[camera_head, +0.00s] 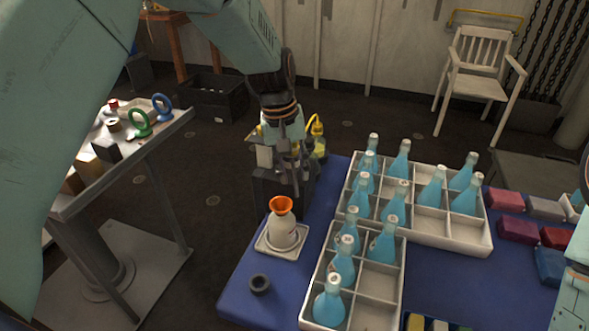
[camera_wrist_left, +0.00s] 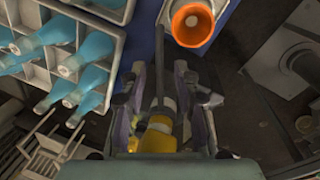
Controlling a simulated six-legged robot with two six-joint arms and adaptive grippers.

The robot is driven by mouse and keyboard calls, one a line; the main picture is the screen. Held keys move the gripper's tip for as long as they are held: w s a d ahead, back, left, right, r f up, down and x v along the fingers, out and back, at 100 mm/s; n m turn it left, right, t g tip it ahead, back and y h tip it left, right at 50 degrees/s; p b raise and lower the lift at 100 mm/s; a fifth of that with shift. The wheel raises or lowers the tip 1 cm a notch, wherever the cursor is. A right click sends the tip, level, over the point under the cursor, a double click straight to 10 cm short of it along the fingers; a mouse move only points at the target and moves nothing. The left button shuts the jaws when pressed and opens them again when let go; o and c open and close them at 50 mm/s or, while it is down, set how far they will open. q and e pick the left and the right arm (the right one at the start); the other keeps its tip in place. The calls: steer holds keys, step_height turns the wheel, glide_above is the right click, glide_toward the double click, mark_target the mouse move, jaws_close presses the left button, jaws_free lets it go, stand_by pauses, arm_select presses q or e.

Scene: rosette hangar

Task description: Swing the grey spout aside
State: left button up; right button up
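A thin dark grey bar, which looks like the grey spout (camera_wrist_left: 160,60), runs up the middle of the left wrist view, close to an orange funnel (camera_wrist_left: 193,22). My left gripper (camera_wrist_left: 162,78) has its fingers spread on either side of this bar, with gaps showing. In the head view the left gripper (camera_head: 292,165) points down over a dark box-like stand (camera_head: 270,195) and hides most of the spout. The orange funnel (camera_head: 281,205) sits on a white bottle (camera_head: 284,232) on a small pale tray (camera_head: 266,246). My right gripper is out of view.
White crates (camera_head: 446,233) of blue bottles stand right of the funnel on the blue table (camera_head: 240,285). A yellow pump bottle (camera_head: 318,142) is behind the gripper. A side table (camera_head: 178,124) is at left.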

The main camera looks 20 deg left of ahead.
arm_select(q)
steer(key=shift+w+a+f, duration=0.1)
steer(key=shift+a, duration=0.05)
steer(key=shift+c, duration=0.3)
steer(key=c, duration=0.5)
jaws_close()
